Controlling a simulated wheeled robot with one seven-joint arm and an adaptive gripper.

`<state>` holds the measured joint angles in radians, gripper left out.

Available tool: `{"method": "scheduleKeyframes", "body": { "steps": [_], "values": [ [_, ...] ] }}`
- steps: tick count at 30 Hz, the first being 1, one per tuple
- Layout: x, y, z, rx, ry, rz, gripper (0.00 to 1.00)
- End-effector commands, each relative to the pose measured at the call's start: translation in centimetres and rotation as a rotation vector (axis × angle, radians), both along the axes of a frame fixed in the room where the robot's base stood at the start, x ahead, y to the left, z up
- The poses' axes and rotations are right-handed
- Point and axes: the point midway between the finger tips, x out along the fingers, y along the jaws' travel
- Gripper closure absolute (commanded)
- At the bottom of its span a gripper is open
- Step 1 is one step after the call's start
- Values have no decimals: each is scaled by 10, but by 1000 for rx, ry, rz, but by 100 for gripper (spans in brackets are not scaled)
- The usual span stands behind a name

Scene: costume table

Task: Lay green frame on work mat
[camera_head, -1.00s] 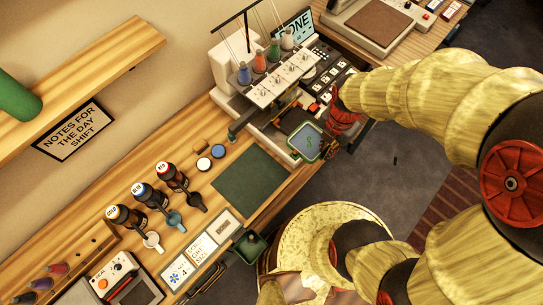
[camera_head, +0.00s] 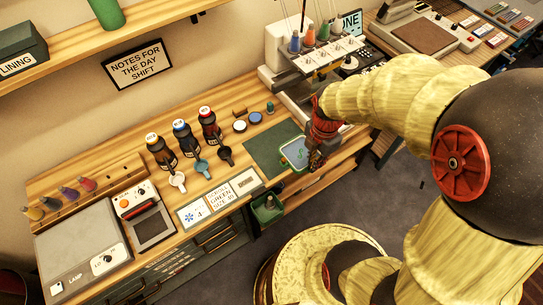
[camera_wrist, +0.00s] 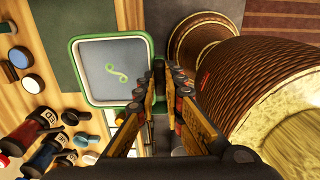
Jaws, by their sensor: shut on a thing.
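The green frame (camera_head: 294,153) is a rounded green rim around grey cloth with a green scroll stitched on it. My gripper (camera_head: 312,157) is shut on its right edge; the hold also shows in the wrist view, where the fingers (camera_wrist: 163,78) meet the rim of the frame (camera_wrist: 105,60). The work mat (camera_head: 265,148) is a dark green rectangle on the wooden bench. The frame overlaps the mat's right front part in the head view. I cannot tell its height above the mat. The frame hides part of the mat.
The embroidery machine (camera_head: 300,70) stands behind the mat. Thread bottles (camera_head: 185,138), scoops and small round pots (camera_head: 240,126) stand left of it. Label cards (camera_head: 220,198) lie along the front edge, and a green bin (camera_head: 267,207) hangs below. The mat's left part is bare.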

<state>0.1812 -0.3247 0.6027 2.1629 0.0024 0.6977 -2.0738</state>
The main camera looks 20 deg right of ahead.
Motion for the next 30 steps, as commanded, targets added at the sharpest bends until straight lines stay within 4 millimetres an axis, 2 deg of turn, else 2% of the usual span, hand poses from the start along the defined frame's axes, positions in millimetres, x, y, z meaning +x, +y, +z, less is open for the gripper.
{"method": "scheduleKeyframes", "body": {
  "steps": [5,13,19,30],
  "values": [
    [31,5,-17,0,2,-5,100],
    [90,14,-45,0,2,-4,100],
    [116,17,-78,0,2,-6,100],
    [136,20,-101,0,2,-5,100]
  ]
}}
